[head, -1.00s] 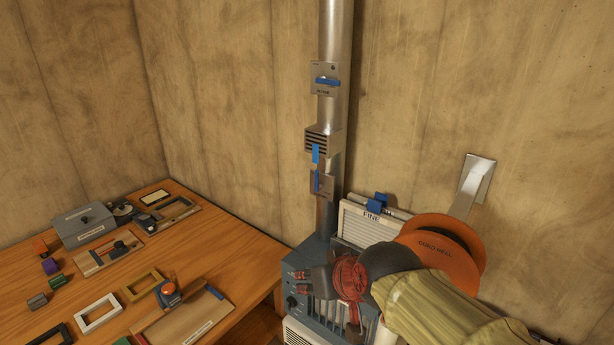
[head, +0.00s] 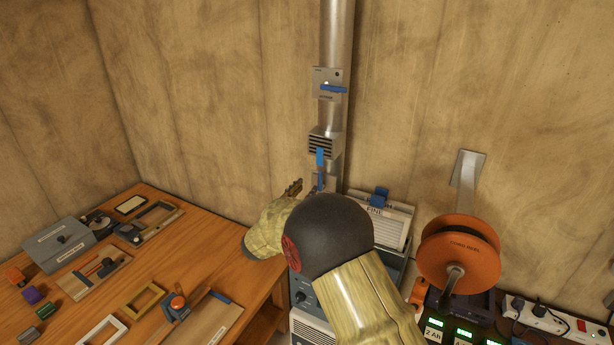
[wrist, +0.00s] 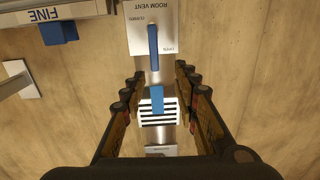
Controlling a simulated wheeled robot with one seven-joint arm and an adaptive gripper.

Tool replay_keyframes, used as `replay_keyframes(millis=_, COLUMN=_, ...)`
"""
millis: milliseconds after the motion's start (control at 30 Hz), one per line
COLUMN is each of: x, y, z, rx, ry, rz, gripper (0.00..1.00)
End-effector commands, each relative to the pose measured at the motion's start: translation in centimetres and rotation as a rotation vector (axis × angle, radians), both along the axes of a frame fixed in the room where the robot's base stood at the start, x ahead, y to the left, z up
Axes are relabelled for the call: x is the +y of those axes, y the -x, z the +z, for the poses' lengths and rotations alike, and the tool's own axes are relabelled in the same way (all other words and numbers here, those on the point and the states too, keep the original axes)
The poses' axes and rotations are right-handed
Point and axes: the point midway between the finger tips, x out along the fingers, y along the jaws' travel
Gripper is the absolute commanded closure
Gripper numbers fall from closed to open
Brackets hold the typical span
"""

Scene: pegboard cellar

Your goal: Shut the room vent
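The room vent plate (wrist: 138,38), labelled ROOM VENT, is on the metal pipe at the top of the wrist view. Its blue lever (wrist: 153,46) lies nearly along the pipe; the small end labels appear to read CLOSED and OPEN. In the head view this lever (head: 320,181) is low on the pipe, partly hidden by my arm. My gripper (wrist: 160,74) is open and empty, its fingers spread either side of the pipe in the wrist view, with the lever apart from them. In the head view my gripper (head: 294,188) is just left of the plate.
A louvred grille with a blue tab (head: 320,156) is above the lever, and another plate with a sideways blue lever (head: 334,89) is higher. A FINE filter panel (head: 394,226) and orange cord reel (head: 458,262) stand right. The wooden table (head: 195,262) is left.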

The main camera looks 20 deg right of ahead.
Motion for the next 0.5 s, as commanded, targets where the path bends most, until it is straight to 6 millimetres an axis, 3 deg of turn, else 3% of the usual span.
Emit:
replay_keyframes(millis=167, x=-1.1, y=0.1, z=-0.5, rx=0.001, ry=0.023, rz=-0.044, gripper=0.70)
replay_keyframes(millis=500, x=-5.0, y=-2.9, z=-0.5, rx=0.000, ry=0.021, rz=-0.043, gripper=0.70)
